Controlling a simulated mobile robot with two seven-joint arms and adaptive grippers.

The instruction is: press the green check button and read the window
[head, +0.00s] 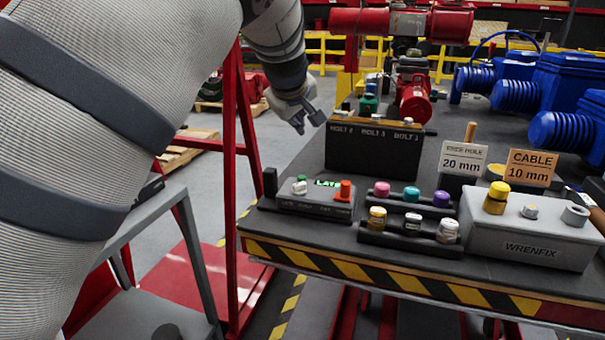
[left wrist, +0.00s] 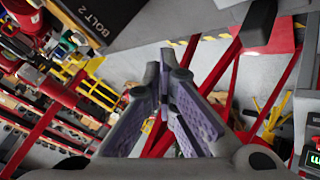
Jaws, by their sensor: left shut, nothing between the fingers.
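A low grey control box (head: 318,206) sits at the table's front left. On it are a small green button (head: 301,178), a white knob (head: 299,188) partly in front of it, and an orange-red knob (head: 345,189). A dark window (head: 327,183) between them shows green lettering that seems to read "LATE"; its end is hard to make out. My left gripper (head: 310,121) is shut and empty, above and behind the box, left of the black bolt block (head: 373,151). In the left wrist view its fingertips (left wrist: 166,62) meet. The right gripper is not in view.
A rack of coloured caps (head: 410,222) and a grey WRENFIX box (head: 528,228) stand right of the control box. Two signs (head: 463,160) and blue actuators (head: 550,90) lie behind. A red post (head: 230,170) stands left of the table.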

